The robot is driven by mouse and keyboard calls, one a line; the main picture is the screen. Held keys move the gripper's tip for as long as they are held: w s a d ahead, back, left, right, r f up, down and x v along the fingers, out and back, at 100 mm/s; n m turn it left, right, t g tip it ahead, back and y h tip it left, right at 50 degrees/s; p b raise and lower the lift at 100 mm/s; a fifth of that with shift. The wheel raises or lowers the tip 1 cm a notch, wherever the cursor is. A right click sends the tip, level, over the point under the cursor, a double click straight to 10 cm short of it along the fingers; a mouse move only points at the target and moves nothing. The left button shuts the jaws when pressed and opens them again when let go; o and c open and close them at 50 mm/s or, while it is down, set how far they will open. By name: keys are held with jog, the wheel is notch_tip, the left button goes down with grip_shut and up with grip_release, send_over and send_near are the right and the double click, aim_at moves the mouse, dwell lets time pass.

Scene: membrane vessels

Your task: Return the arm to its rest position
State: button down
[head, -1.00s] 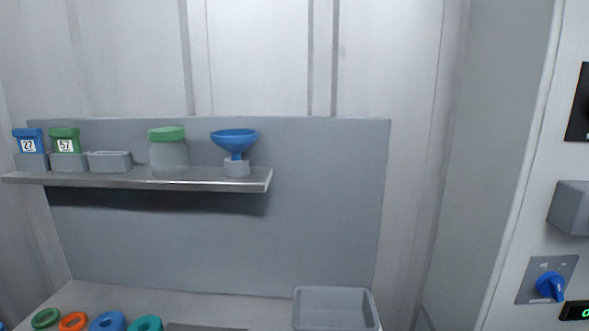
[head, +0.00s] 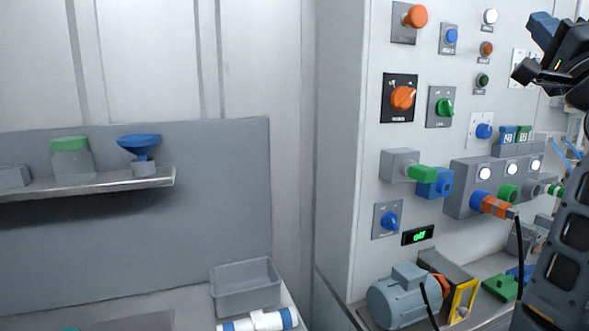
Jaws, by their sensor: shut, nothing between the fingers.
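My gripper (head: 524,73) is in the upper right of the head view, dark and partly cut off by the right edge. It is held up in front of the control panel (head: 345,230), apart from the knobs as far as I can see. It is shut, with nothing seen in it. My arm (head: 565,245) rises along the right edge and hides part of the panel behind it.
A shelf (head: 110,184) at left holds a green-lidded jar (head: 72,158) and a blue funnel (head: 139,146). A grey bin (head: 245,288) and a white-blue cylinder (head: 257,320) lie below. A motor (head: 403,297) sits under the panel, near my arm.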

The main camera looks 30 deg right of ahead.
jog(key=w+a+f+n+g+y, duration=0.1)
jog(key=w+a+f+n+y, duration=0.15)
jog(key=f, duration=0.65)
jog(key=w+a+f+n+y, duration=0.15)
jog(key=w+a+f, duration=0.25)
jog(key=f, duration=0.6)
jog(key=s+a+f+n+g+y, duration=0.1)
jog(key=a+f+n, duration=0.2)
jog(key=a+f, duration=0.4)
jog(key=s+a+f+n+y, duration=0.15)
jog(key=a+f, duration=0.25)
jog(key=f, duration=0.4)
jog(key=s+a+f+n+g+y, duration=0.1)
jog(key=s+a+f+n+y, duration=0.25)
jog(key=a+f, duration=0.4)
jog(key=s+a+f+n+g+y, duration=0.1)
jog(key=s+a+f+n, duration=0.1)
jog(key=s, duration=0.5)
jog(key=s+a+f+n+g+y, duration=0.1)
jog(key=s+a+f+n+y, duration=0.1)
jog(key=s+a+n, duration=0.3)
jog(key=s+a+f+n+g+y, duration=0.1)
jog(key=s+a+f+n+y, duration=0.1)
jog(key=s+a, duration=0.4)
jog(key=s+f+n, duration=0.1)
jog(key=s+f, duration=0.1)
jog(key=s, duration=0.1)
jog(key=shift+s+a+n, duration=0.3)
jog(key=shift+a, duration=0.05)
